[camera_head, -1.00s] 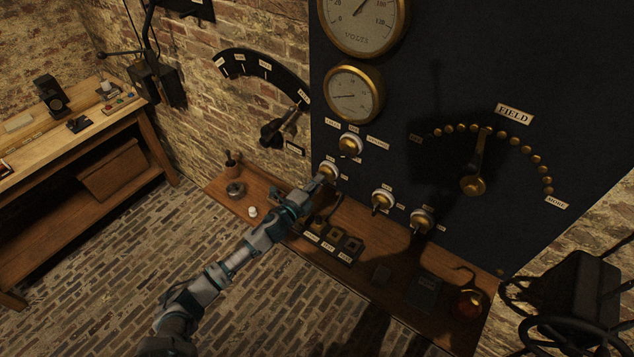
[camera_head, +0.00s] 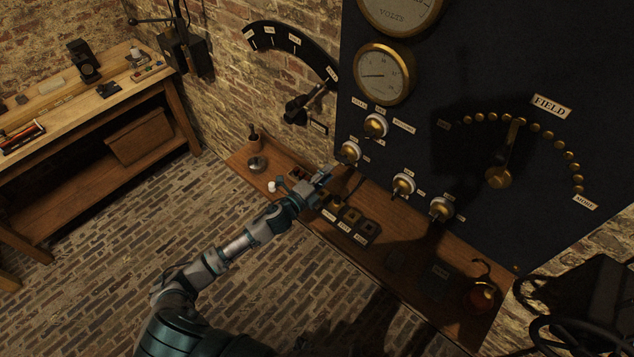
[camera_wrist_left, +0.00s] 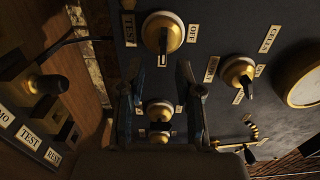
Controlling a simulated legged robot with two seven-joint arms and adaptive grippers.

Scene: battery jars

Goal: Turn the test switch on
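The test switch is a brass-and-white knob with a dark lever (camera_wrist_left: 163,33), between TEST and OFF labels at the top of the left wrist view. Its lever points down in that view, toward a small label, not at TEST or OFF. In the head view the knob (camera_head: 350,151) is on the dark panel's lower left. My left gripper (camera_head: 325,174) is just below and left of it, apart from it. In the wrist view its two fingers (camera_wrist_left: 160,85) are spread with nothing between them, short of the knob. My right gripper is out of view.
Another knob (camera_head: 375,125) sits above, and two more (camera_head: 403,184) (camera_head: 440,208) lie to the right. The wooden shelf (camera_head: 300,166) below holds labelled blocks (camera_head: 352,222), a small white piece (camera_head: 271,187) and a round dish (camera_head: 256,164). A gauge (camera_head: 384,75) hangs above.

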